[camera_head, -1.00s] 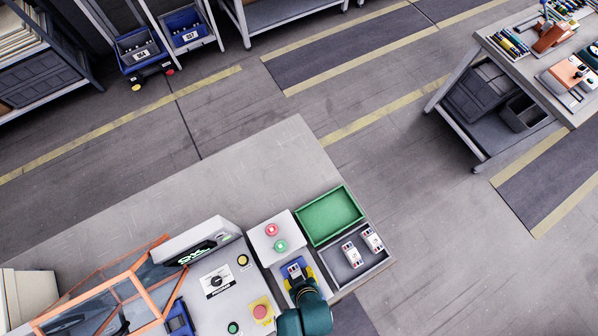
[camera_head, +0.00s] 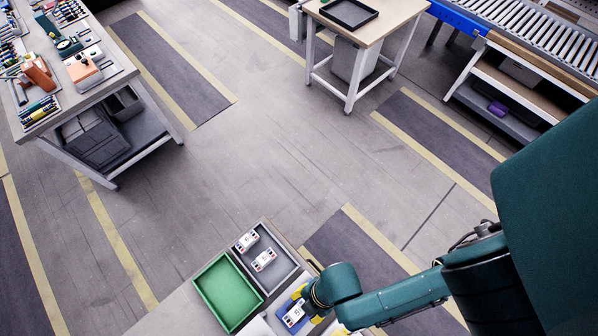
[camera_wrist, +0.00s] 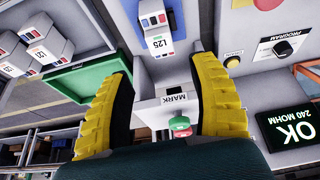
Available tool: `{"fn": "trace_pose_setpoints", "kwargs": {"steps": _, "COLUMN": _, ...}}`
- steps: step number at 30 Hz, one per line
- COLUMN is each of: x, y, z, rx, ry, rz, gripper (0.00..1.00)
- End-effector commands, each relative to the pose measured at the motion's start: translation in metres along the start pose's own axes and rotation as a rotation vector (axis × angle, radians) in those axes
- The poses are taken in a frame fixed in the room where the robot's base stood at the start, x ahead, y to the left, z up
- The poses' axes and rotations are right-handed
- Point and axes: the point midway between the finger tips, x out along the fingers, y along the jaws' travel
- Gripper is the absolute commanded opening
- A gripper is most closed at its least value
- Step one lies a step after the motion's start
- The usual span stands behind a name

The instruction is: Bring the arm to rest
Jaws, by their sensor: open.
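My gripper (camera_head: 309,299) hangs at the workbench beside a blue fixture that holds a white breaker-like device (camera_head: 294,314). In the wrist view its two yellow fingers (camera_wrist: 163,66) are spread wide with nothing between them. There the device (camera_wrist: 157,35), marked 1.25, sits in its blue fixture (camera_wrist: 162,60) just past the fingertips, apart from them. My green arm reaches in from the right in the head view.
An empty green tray (camera_head: 228,294) adjoins a grey tray (camera_head: 280,280) with two similar devices (camera_head: 263,260). Green and red buttons (camera_wrist: 181,124) and a tester display (camera_wrist: 288,133) reading OK 240 MOHM are nearby. A tool bench (camera_head: 105,77) and small table (camera_head: 388,26) stand across open floor.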

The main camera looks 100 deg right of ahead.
Motion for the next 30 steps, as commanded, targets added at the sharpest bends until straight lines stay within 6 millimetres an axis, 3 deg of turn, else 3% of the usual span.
{"fn": "trace_pose_setpoints", "kwargs": {"steps": 6, "x": -0.023, "y": 0.0, "z": 0.0, "rx": 0.001, "ry": 0.0, "rz": 0.0, "gripper": 0.6}}
{"fn": "trace_pose_setpoints", "kwargs": {"steps": 24, "x": -0.026, "y": 0.0, "z": -0.001, "rx": 0.0, "ry": 0.0, "rz": 0.0, "gripper": 0.6}}
{"fn": "trace_pose_setpoints", "kwargs": {"steps": 26, "x": -0.029, "y": 0.006, "z": -0.014, "rx": -0.003, "ry": 0.022, "rz": 0.011, "gripper": 0.6}}
{"fn": "trace_pose_setpoints", "kwargs": {"steps": 29, "x": -0.039, "y": 0.028, "z": -0.064, "rx": -0.017, "ry": 0.106, "rz": 0.053, "gripper": 0.6}}
{"fn": "trace_pose_setpoints", "kwargs": {"steps": 30, "x": -0.046, "y": 0.041, "z": -0.091, "rx": -0.025, "ry": 0.156, "rz": 0.077, "gripper": 0.6}}
